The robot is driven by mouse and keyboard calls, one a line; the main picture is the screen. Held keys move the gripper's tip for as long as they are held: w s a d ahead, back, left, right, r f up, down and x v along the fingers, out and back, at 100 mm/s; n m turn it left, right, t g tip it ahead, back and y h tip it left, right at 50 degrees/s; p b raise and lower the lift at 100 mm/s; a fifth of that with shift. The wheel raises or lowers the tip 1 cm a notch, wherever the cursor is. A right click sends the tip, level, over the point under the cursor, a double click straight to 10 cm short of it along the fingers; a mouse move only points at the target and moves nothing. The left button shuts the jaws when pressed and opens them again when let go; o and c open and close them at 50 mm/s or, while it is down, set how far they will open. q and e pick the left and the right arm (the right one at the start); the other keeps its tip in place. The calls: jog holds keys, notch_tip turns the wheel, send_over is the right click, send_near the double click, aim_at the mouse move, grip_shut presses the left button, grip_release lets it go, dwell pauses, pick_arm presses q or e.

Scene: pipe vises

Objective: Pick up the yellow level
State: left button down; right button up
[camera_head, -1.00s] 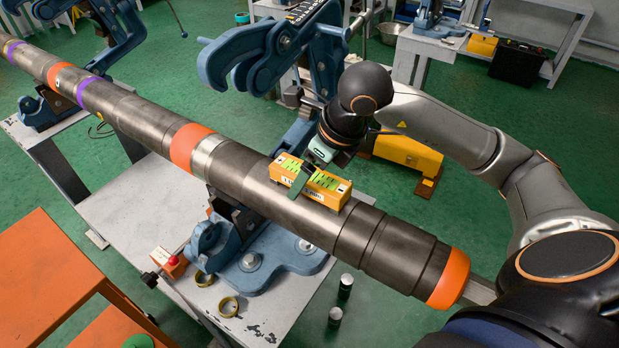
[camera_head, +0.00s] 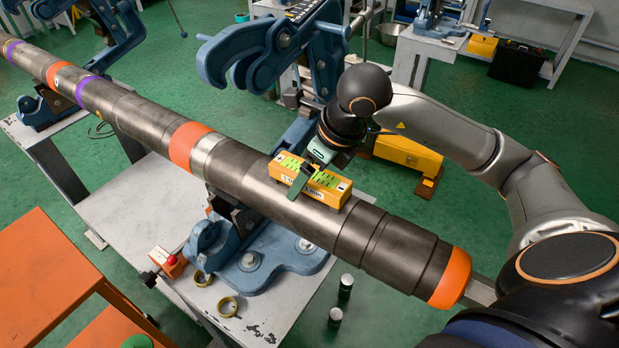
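The yellow level (camera_head: 325,189) lies on top of the long dark pipe (camera_head: 263,190), right of its middle. It is a yellow block with green vials on its upper face. My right gripper (camera_head: 302,180) comes down on it from behind, with one dark green finger in front of the level's near side. The other finger is hidden behind the level, so I cannot tell whether the fingers press on it. The level appears to rest on the pipe. My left gripper is not in view.
The pipe rests in blue vises, one (camera_head: 290,252) on the grey bench (camera_head: 130,205). A raised blue vise jaw (camera_head: 255,60) stands behind the level. An orange table (camera_head: 40,280) is at left.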

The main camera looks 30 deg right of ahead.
jog(key=shift+c, duration=0.2)
grip_shut()
dwell(0.6)
